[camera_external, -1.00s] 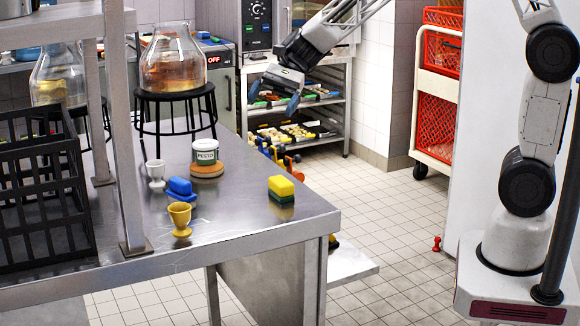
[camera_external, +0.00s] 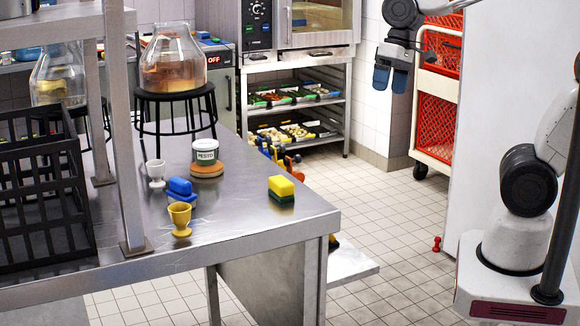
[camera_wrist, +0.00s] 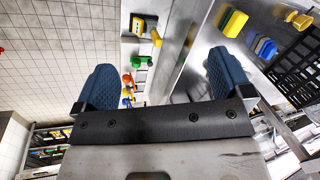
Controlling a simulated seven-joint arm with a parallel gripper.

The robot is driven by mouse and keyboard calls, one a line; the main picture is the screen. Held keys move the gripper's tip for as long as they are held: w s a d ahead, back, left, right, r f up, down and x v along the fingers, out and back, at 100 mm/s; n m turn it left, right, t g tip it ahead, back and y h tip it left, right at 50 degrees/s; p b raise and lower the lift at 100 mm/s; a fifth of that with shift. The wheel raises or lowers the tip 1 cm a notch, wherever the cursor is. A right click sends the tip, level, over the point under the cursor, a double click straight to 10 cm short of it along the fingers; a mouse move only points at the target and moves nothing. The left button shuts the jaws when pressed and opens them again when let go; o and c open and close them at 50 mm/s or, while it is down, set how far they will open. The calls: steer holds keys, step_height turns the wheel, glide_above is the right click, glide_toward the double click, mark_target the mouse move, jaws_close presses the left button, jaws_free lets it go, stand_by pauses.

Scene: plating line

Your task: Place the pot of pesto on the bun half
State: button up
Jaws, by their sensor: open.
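The pot of pesto (camera_external: 205,152) is a small white jar with a dark label marked PESTO. My gripper (camera_external: 391,78) is open and empty, high up and well to the right of the pot, over the floor beyond the table. In the wrist view its two blue fingers (camera_wrist: 163,85) stand wide apart with nothing between them. The pot and bun half do not show in the wrist view.
On the steel table (camera_external: 240,228) are a yellow egg cup (camera_external: 180,218), a white egg cup (camera_external: 156,173), a blue butter-dish shape (camera_external: 181,189) and a yellow-green sponge (camera_external: 281,189). A black crate (camera_external: 45,195) and a glass jar on a stand (camera_external: 173,62) are nearby.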

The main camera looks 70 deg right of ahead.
steer(key=s+d+n+t+h, duration=0.1)
steer(key=s+d+n+h, duration=0.1)
steer(key=s, duration=0.6)
steer(key=shift+d+n+h, duration=0.4)
steer(key=shift+d+n, duration=0.1)
steer(key=shift+n, duration=0.5)
